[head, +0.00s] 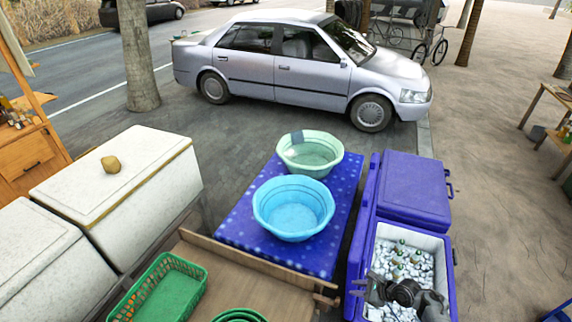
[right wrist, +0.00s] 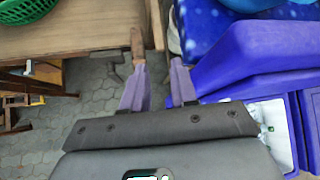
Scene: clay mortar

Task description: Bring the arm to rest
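My right arm comes in at the lower right of the head view, over the open blue cooler (head: 452,262). My right gripper (head: 358,287) is at the cooler's left side, near the end of the wooden table (head: 255,285). In the right wrist view its two purple fingers (right wrist: 157,68) are apart, with nothing between them but a view of the paving below. The gripper is open and empty. My left arm and gripper are not in view.
The cooler holds ice and several bottles (head: 398,262). A blue basin (head: 294,208) and a pale green basin (head: 310,153) stand on a blue-clothed table (head: 243,222). A green basket (head: 160,292) sits on the wooden table. White chests (head: 120,185) stand left.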

